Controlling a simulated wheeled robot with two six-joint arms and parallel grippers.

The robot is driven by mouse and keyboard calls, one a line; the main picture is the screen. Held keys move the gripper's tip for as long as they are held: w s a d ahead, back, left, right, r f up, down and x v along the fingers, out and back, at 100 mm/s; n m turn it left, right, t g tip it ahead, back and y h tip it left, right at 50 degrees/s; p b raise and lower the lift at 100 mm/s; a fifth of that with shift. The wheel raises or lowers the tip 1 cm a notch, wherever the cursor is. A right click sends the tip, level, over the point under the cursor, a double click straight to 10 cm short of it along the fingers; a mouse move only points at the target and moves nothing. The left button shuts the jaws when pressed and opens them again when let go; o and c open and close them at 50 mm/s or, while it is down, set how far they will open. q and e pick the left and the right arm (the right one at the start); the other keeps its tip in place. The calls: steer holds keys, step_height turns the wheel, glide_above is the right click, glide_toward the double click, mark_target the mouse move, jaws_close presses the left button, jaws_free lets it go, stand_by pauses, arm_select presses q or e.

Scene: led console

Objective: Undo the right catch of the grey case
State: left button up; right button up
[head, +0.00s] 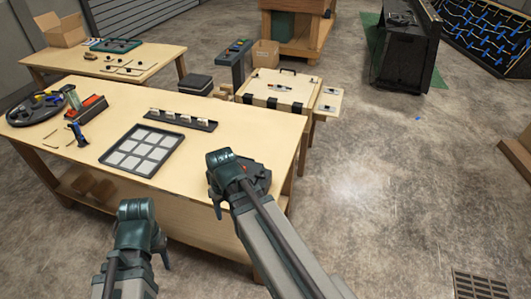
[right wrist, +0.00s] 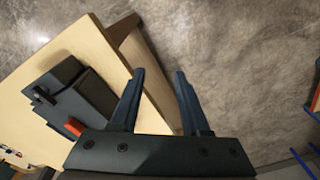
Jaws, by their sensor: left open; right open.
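A dark grey, box-like object that may be the grey case lies on the near table in the right wrist view (right wrist: 88,98), close to the table edge. It has raised dark parts and a small orange-red piece; I cannot tell which part is the right catch. In the head view my right arm largely covers that area. My right gripper (right wrist: 158,78) is open and empty, its fingers apart over the table edge and floor, beside the dark object. My left gripper (head: 162,252) is partly hidden by its wrist, open, in front of the table's near edge.
The near table (head: 222,146) holds a grid tray (head: 142,150), a dark rack with light blocks (head: 180,119) and a round tool tray (head: 37,108). A wooden box with dark catches (head: 279,89) stands behind. Floor at the right (head: 400,190) is clear.

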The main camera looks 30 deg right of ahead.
steer(key=w+d+r+p, duration=0.3)
steer(key=d+r+p, duration=0.25)
steer(key=r, duration=0.25)
step_height(320, 180, up, 3)
steer(key=n+t+y, duration=0.3)
steer(key=n, duration=0.3)
glide_above(263, 176)
steer(key=s+d, duration=0.4)
steer(key=s, duration=0.1)
arm_select(q)
step_height(263, 176, up, 9)
steer(key=shift+p, duration=0.45)
arm_select(e)
steer(key=shift+w+d+f, duration=0.15)
steer(key=shift+w+f, duration=0.1)
arm_select(q)
steer(key=shift+f, duration=0.1)
arm_select(e)
steer(key=shift+f+h, duration=0.1)
steer(key=shift+h, duration=0.2)
steer(key=b+x, duration=1.2)
steer(key=x, duration=0.1)
steer(key=shift+a+f+b, duration=0.2)
steer(key=shift+f+b, duration=0.1)
steer(key=shift+b, duration=0.1)
arm_select(q)
step_height(263, 176, down, 12)
steer(key=shift+f, duration=0.25)
arm_select(e)
jaws_close()
